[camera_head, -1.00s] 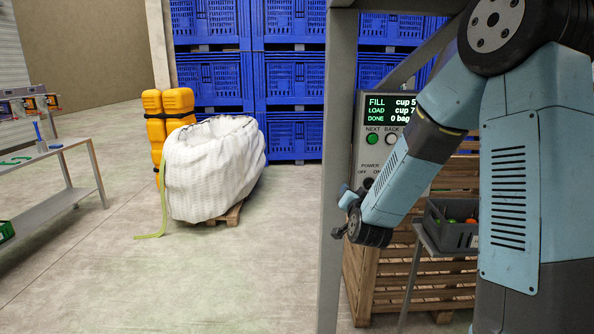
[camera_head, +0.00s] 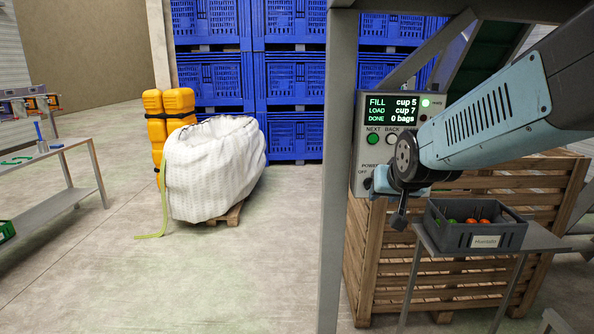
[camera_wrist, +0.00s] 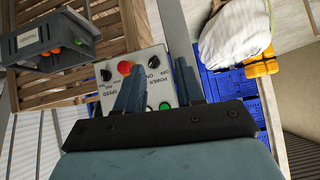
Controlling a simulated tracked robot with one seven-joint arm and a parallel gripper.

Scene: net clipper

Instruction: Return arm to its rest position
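The control box (camera_wrist: 130,68) appears upside down beyond the fingers, with a red knob, a green button and black knobs. The gap between fingers and box is hard to judge. The box screen in the head view reads FILL cup 5, LOAD cup 7, DONE 0 bags.
A grey post (camera_head: 337,200) stands left of the wrist. A grey crate (camera_head: 475,238) with red and green items sits on a small stand below the forearm, before a wooden bin (camera_head: 540,195). A white bulk bag (camera_head: 213,168) stands left, with open floor in front.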

